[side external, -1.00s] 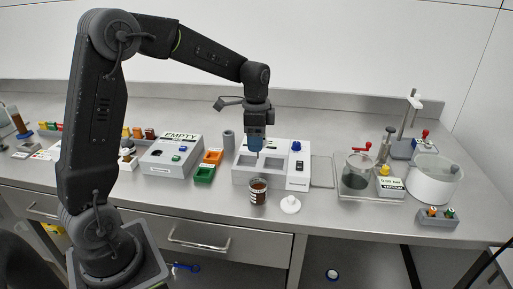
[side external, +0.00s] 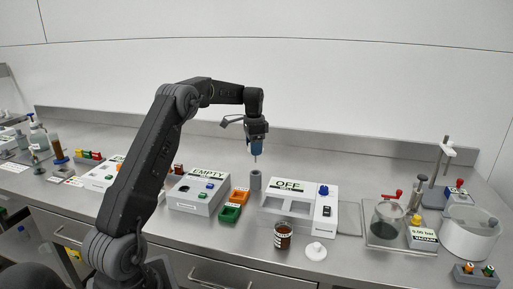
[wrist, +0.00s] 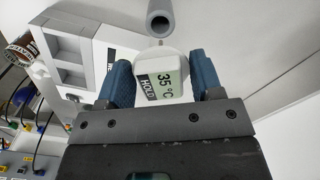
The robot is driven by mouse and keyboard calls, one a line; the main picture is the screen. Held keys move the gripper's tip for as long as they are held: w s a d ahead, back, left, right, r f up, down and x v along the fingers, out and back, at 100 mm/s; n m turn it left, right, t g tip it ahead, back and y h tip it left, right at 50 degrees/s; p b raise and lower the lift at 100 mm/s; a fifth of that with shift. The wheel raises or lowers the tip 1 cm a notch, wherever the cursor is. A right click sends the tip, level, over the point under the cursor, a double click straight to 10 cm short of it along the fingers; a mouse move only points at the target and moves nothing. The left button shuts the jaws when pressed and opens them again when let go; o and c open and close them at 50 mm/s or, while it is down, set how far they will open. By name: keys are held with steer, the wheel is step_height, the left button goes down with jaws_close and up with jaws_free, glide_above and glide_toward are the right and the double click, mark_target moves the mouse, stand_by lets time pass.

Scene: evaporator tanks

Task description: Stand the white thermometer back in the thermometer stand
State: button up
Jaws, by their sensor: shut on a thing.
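My gripper (side external: 256,149) is shut on the white thermometer, and its blue fingers also show in the wrist view (wrist: 160,86). The thermometer (wrist: 163,78) has a squarish head between the fingers, with a display reading 35 °C and HOLD. In the side view its thin probe (side external: 255,158) points down below the fingers. The thermometer stand, a grey upright hollow tube (side external: 255,183), is on the bench just below the probe tip. It shows at the top of the wrist view (wrist: 161,18), apart from the gripper. The tip's alignment with the opening is unclear.
A white block marked OFF (side external: 288,186) with wells stands right of the stand. A brown jar (side external: 283,236) and white lid (side external: 316,251) lie in front.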

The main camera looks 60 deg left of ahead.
steer(key=shift+f, duration=4.45)
steer(key=o, duration=1.1)
step_height(320, 180, up, 14)
steer(key=shift+f, duration=0.1)
steer(key=shift+d, duration=0.1)
